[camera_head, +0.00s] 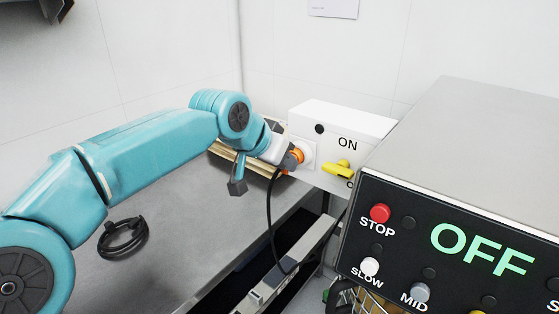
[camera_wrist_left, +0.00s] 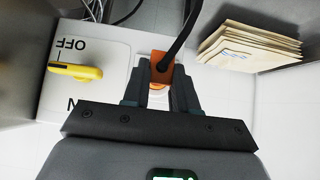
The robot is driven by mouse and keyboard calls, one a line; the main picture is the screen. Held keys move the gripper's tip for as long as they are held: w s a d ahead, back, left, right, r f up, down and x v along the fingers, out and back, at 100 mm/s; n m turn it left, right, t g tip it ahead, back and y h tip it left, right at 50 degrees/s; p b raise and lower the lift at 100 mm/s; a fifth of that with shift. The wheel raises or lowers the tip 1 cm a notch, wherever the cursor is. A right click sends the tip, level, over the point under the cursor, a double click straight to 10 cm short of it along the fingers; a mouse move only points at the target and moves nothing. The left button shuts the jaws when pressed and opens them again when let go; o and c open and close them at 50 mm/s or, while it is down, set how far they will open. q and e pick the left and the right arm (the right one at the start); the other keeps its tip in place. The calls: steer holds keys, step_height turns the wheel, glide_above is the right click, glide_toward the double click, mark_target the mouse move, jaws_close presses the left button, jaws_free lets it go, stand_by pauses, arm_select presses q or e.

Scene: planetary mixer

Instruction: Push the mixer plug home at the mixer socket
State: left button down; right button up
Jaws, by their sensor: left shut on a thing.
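The mixer plug (camera_head: 296,157) is orange with a black cable hanging from it. My left gripper (camera_head: 284,157) is shut on the plug at the face of the white wall box (camera_head: 330,130). The pale socket plate (camera_head: 309,149) is at the left of that face, just beyond the plug. In the left wrist view the orange plug (camera_wrist_left: 160,68) sits between the two dark fingers (camera_wrist_left: 158,88), with its cable running up and away. The contact between plug and socket is hidden, so I cannot tell how deep it sits. My right gripper is not in view.
A yellow switch (camera_head: 342,168) sits beside the socket, between ON and OFF labels. The mixer panel (camera_head: 450,250) at right shows OFF in green. A paper stack (camera_wrist_left: 250,45) lies near the box.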

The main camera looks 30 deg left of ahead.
arm_select(q)
steer(key=shift+w, duration=0.35)
steer(key=c, duration=0.8)
jaws_free()
steer(key=shift+s+r, duration=0.1)
steer(key=v, duration=1.6)
steer(key=shift+b, duration=0.45)
steer(key=shift+s, duration=0.15)
